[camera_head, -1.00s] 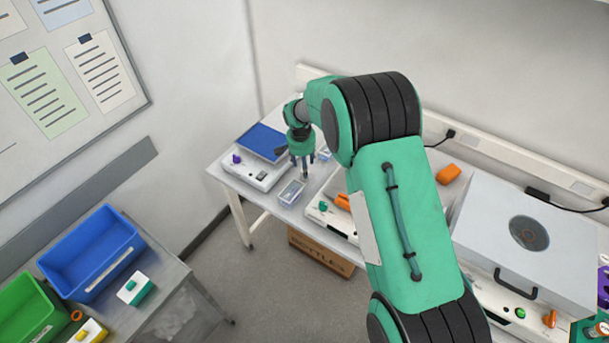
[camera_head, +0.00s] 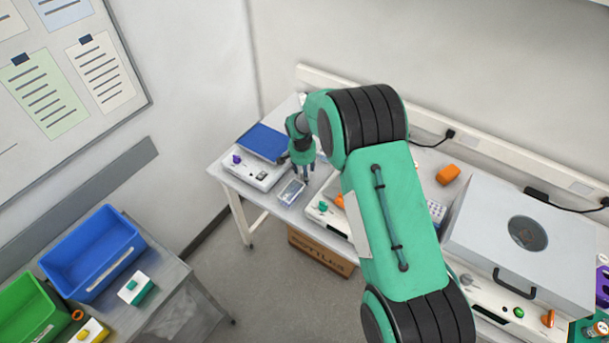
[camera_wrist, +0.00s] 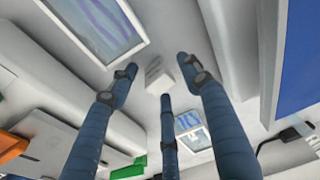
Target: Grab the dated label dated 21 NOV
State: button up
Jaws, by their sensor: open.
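My gripper (camera_head: 306,178) is open above the far table, between a clear tray and a white device with a blue top. In the wrist view its dark blue fingers are spread and hold nothing. A small white piece (camera_wrist: 158,72) lies on the table between the fingertips, apart from them; no date can be read on it, so I cannot tell if it is the 21 NOV label. One clear tray (camera_head: 291,192) stands just in front of the gripper. In the wrist view a large clear tray (camera_wrist: 128,40) is at upper left and a smaller one (camera_wrist: 196,139) lies beyond the fingers.
The white device with the blue top (camera_head: 263,142) is left of the gripper. Another white device (camera_head: 328,220) with a green knob is to its right. A grey lidded machine (camera_head: 490,225) fills the right side. Blue (camera_head: 92,285) and green (camera_head: 20,320) bins stand on the near-left table.

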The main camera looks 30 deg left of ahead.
dwell(0.3)
jog(key=c, duration=1)
jog(key=shift+o, duration=0.2)
jog(key=shift+r, duration=0.1)
jog(key=shift+r+b, duration=0.3)
jog(key=shift+r, duration=4.65)
